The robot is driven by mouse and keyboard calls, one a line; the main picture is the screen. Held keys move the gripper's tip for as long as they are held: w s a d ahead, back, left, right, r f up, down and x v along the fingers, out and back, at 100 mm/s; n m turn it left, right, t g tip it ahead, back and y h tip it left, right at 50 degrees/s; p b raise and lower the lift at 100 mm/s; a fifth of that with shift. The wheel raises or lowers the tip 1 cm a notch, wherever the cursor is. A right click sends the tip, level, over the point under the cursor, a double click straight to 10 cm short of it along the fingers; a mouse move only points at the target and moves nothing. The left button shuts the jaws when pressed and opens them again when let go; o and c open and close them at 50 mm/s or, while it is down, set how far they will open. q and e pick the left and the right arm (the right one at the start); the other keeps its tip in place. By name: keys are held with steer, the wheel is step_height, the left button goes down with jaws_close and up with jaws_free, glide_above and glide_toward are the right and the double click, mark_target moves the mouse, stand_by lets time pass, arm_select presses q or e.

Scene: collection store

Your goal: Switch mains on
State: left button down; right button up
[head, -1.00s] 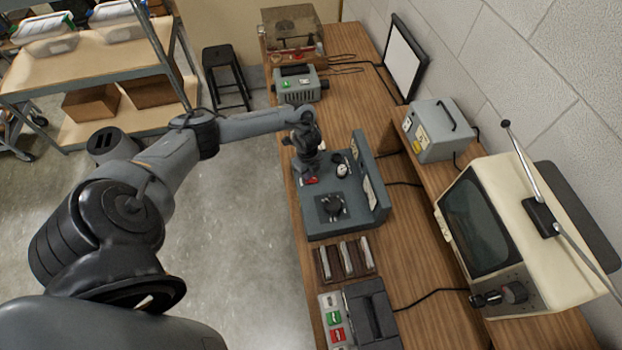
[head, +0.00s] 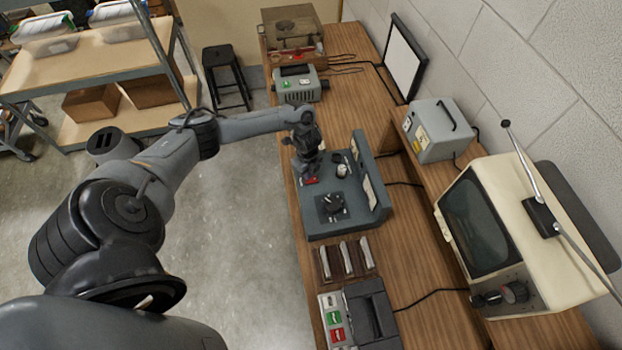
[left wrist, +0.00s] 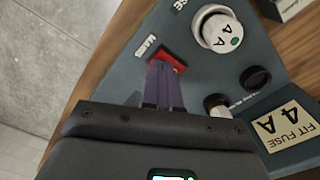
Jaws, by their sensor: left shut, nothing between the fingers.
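The grey-blue control panel box (head: 358,207) stands on the wooden bench. A red rocker switch (head: 310,181) sits on its top face near the left edge; it also shows in the left wrist view (left wrist: 173,61), with a small white label beside it. My left gripper (head: 307,172) is shut and empty, pointing down at the switch. In the left wrist view its fingertips (left wrist: 164,66) are at the switch and cover part of it. Whether they touch it, and which way the rocker is tipped, I cannot tell. My right gripper is not in view.
The panel also carries a white fuse cap marked 4 A (left wrist: 221,30), a black knob (head: 333,205) and a "FIT FUSE 4 A" card (left wrist: 287,125). A fuse rack (head: 325,264) and a unit with green and red buttons (head: 372,312) stand nearer. A cream monitor (head: 540,230) is right.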

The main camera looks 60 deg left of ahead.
arm_select(q)
steer(key=shift+f, duration=0.3)
steer(key=shift+f+b, duration=0.65)
steer(key=shift+b, duration=0.15)
stand_by(0.4)
steer(key=shift+r, duration=0.1)
step_height(320, 180, up, 4)
steer(key=p, duration=0.3)
steer(key=shift+f+p, duration=0.2)
steer(key=shift+p, duration=0.2)
steer(key=shift+r+p, duration=1.6)
steer(key=shift+r, duration=0.05)
